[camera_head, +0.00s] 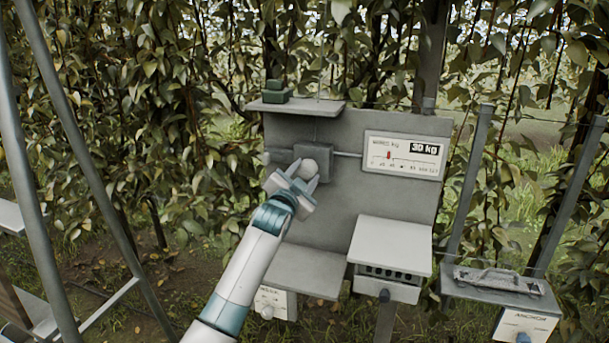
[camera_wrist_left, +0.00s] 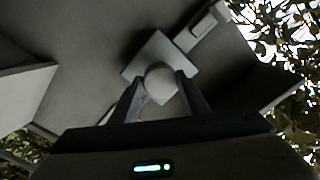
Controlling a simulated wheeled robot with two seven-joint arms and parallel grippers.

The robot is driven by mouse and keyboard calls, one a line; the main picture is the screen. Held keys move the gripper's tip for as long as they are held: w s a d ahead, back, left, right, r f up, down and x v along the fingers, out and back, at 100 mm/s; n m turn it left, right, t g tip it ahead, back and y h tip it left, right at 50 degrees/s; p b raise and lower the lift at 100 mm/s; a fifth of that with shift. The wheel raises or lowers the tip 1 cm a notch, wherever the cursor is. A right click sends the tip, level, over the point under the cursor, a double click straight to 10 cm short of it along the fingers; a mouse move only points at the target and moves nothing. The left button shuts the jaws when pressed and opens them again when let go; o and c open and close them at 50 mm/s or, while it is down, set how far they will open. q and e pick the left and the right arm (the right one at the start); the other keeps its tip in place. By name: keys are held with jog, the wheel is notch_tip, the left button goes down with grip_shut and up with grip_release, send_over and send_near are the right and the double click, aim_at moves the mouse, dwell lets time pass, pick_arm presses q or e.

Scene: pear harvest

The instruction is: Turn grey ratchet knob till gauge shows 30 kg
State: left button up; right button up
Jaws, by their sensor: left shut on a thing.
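The grey ratchet knob (camera_head: 309,167) sits on a small box on the grey upright panel (camera_head: 360,220). My left gripper (camera_head: 298,176) is shut on the knob, with one finger on each side. The left wrist view shows the round knob (camera_wrist_left: 161,80) between the two fingertips (camera_wrist_left: 160,87). The gauge (camera_head: 404,156) is a white plate to the right of the knob, marked "30 kg". Its red pointer (camera_head: 388,155) stands left of the middle of the scale. The exact reading is too small to tell. My right gripper is not in view.
A small shelf with a green block (camera_head: 276,91) is above the knob. Below are a bare grey shelf (camera_head: 305,274) and a white-topped box (camera_head: 391,245). A tray with a handled tool (camera_head: 500,279) is at the right. Metal posts stand at both sides, with leafy trees behind.

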pick_arm(q)
jog(key=shift+f, duration=0.1)
jog(key=o, duration=1.1)
jog(key=shift+c, duration=0.2)
jog(key=shift+s, duration=0.1)
jog(key=shift+b+v, duration=0.3)
jog(key=shift+v, duration=0.45)
jog(key=b+v, duration=0.4)
jog(key=v, duration=1.1)
jog(key=shift+s, duration=0.35)
jog(key=shift+a, duration=0.15)
